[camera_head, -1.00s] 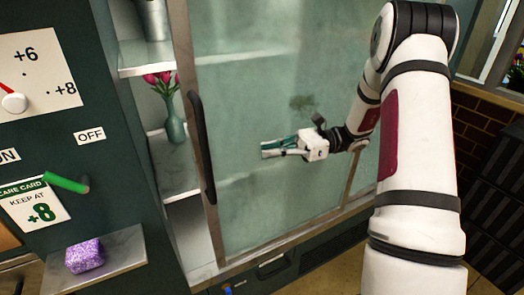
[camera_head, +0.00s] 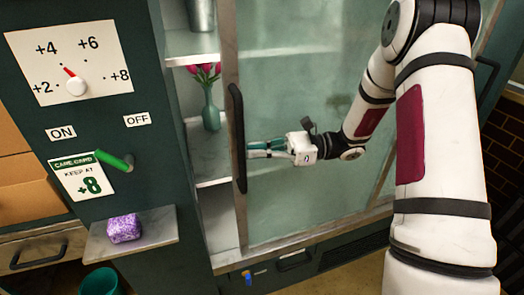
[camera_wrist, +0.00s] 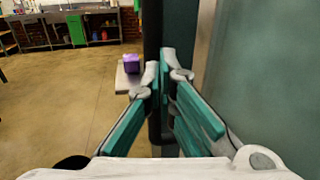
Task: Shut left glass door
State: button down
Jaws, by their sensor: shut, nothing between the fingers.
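The left glass door (camera_head: 300,100) is a greenish pane in a metal frame. An open gap to its left shows the cabinet's shelves. Its long dark vertical handle (camera_head: 239,140) is on the door's left edge. My gripper (camera_head: 250,148) has teal fingers and is shut and empty, in front of the pane. Its tips are just right of the handle in the head view; I cannot tell whether they touch it. In the wrist view, my gripper's fingertips (camera_wrist: 165,65) are close to a dark vertical bar (camera_wrist: 152,35) that looks like the handle.
A vase with pink flowers (camera_head: 209,105) stands on a shelf inside the gap. Left of the door is a panel with a dial (camera_head: 75,82) and a protruding green lever (camera_head: 115,160). A small ledge (camera_head: 150,232) holds a purple block (camera_head: 124,228).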

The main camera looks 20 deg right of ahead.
jog(key=shift+a, duration=0.1)
jog(key=a+p, duration=0.1)
jog(key=a, duration=1.2)
jog(key=shift+s+a+p, duration=0.15)
jog(key=shift+s+p, duration=0.1)
jog(key=shift+p, duration=0.1)
